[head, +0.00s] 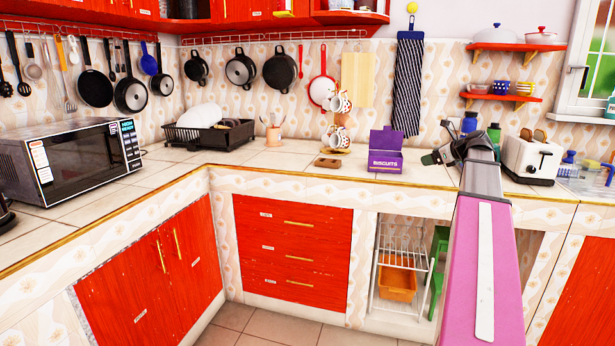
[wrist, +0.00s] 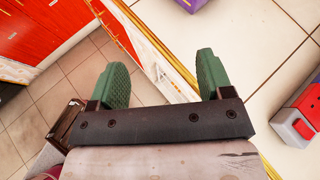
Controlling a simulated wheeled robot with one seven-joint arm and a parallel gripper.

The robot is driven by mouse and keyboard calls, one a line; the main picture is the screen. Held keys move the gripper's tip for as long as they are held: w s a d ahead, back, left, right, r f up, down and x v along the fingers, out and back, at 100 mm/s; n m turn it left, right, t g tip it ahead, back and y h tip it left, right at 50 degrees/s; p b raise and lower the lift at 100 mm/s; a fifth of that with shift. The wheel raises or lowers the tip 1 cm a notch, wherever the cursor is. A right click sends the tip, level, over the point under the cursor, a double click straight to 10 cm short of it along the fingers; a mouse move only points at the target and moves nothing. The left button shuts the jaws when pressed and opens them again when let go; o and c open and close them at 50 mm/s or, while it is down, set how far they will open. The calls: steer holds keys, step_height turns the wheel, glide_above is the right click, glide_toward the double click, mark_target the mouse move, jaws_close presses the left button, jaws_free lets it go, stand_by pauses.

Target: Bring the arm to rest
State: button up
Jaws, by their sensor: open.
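My arm (head: 483,262) reaches forward over the counter in the head view, with my gripper (head: 432,157) at its far end, just right of the purple biscuits box (head: 386,160). In the wrist view my gripper (wrist: 162,68) has its two green fingers wide apart, with nothing between them. Below the fingers are the counter edge, the tiled top and the floor. Part of the gripper is hidden behind the wrist in the head view.
Pans (head: 240,70) hang from rails along the walls. A microwave (head: 75,158) and a dish rack (head: 208,133) stand on the left. Close right of my arm are bottles (head: 494,133) and a white toaster (head: 532,158). Bare counter (head: 265,160) lies left of the box.

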steer(key=s+a+f+n+g+h, duration=0.1)
steer(key=s+a+f+n+g, duration=0.1)
steer(key=a+f+n, duration=0.45)
steer(key=s+a+f+n+g+h, duration=0.1)
steer(key=s+a+f+g, duration=0.2)
steer(key=f, duration=0.7)
steer(key=s+a+f+n+g, duration=0.1)
steer(key=s+a+f+n, duration=0.1)
steer(key=a+f+n, duration=0.5)
steer(key=s+a+f+n+g+h, duration=0.2)
steer(key=s+a+f+n, duration=0.3)
steer(key=s+f, duration=0.3)
steer(key=s+a+f+n+g+h, duration=0.2)
steer(key=s+a+f+n+h, duration=0.1)
steer(key=s+f+n, duration=0.4)
step_height(320, 180, down, 5)
steer(key=shift+s+a+r+n, duration=0.1)
steer(key=shift+s+a+n, duration=0.25)
steer(key=shift+s+a, duration=0.7)
steer(key=shift+s+d, duration=0.1)
steer(key=shift+d, duration=0.05)
